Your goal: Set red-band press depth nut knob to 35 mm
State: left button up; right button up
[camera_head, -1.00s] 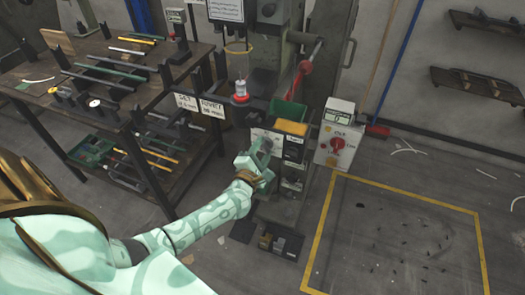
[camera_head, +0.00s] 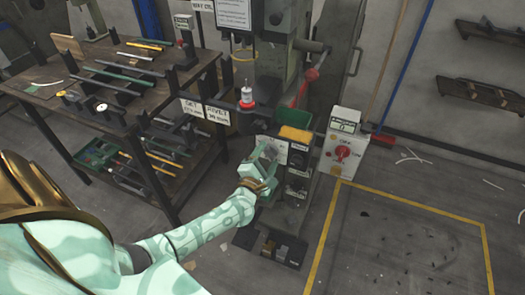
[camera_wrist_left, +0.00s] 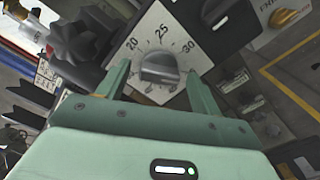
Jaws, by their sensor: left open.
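A grey dial knob (camera_wrist_left: 160,70) sits on a white square plate with 20, 25 and 30 printed around it in the left wrist view. My left gripper (camera_head: 264,160) is open at the press front in the head view. In the left wrist view its two fingers (camera_wrist_left: 160,84) stand on either side of the knob; I cannot tell whether they touch it. The knob's pointer is not clear. The press column (camera_head: 267,75) has a part with a red band (camera_head: 246,103) above the gripper. The gripper hides the dial in the head view. My right gripper is not in view.
A control box (camera_head: 335,160) with a red knob and a display stands right of the press. A rack table (camera_head: 150,100) with rods stands at left. Yellow-taped floor at right is mostly clear.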

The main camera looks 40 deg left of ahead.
pick_arm(q)
jog(key=p+v, duration=0.3)
jog(key=v, duration=1.3)
jog(key=shift+s, duration=0.2)
